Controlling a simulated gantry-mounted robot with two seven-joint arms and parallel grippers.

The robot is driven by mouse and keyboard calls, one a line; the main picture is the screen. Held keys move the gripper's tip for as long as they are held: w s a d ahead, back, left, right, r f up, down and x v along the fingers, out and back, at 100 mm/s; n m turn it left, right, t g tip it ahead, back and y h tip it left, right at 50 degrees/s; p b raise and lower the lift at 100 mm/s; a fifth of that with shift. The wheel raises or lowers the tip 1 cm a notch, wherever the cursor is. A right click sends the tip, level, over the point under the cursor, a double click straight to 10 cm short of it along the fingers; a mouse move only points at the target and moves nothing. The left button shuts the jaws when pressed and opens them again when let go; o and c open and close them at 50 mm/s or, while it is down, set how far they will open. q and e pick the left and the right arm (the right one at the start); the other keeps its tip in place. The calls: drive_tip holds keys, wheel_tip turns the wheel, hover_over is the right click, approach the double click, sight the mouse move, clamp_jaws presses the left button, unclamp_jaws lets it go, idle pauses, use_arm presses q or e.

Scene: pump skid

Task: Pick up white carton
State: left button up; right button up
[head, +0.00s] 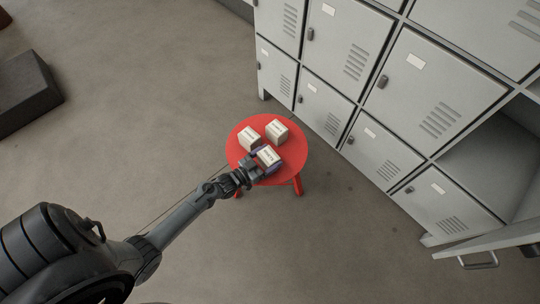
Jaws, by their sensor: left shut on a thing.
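Three white cartons are at a round red stool (292,138) in the head view. The nearest white carton (268,156) is between the fingers of my left gripper (260,160), which is shut on it. I cannot tell whether this carton touches the stool top or is slightly above it. A second white carton (249,138) stands at the stool's left, and a third white carton (276,131) stands toward the back. My left arm reaches in from the lower left. My right gripper is not in view.
Grey lockers (338,60) stand behind and to the right of the stool. One lower right locker door (490,240) is open. A dark block (28,92) lies at the far left. The floor (160,90) left of the stool is clear.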

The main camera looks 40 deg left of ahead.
use_arm(q)
drive_tip(key=s+a+p, duration=0.3)
drive_tip(key=s+p, duration=0.3)
drive_tip(key=s, duration=1)
drive_tip(key=w+d+r+p, duration=0.45)
drive_tip(key=r+p, duration=0.25)
drive_tip(key=r, duration=0.8)
drive_tip(key=w+d+r+y+p, duration=0.1)
drive_tip(key=w+d+r+p, duration=0.45)
drive_tip(key=r, duration=1.05)
drive_tip(key=w+d+r+p, duration=0.3)
drive_tip(key=d+r+p, duration=0.2)
drive_tip(key=r+p, duration=0.75)
wheel_tip(320, 180, up, 40)
drive_tip(key=a+n+y+p, duration=0.1)
drive_tip(key=n+y+p, duration=0.1)
drive_tip(key=p, duration=3.4)
drive_tip(key=shift+s+p, duration=0.3)
drive_tip(key=shift+s, duration=0.15)
drive_tip(key=shift+f, duration=0.1)
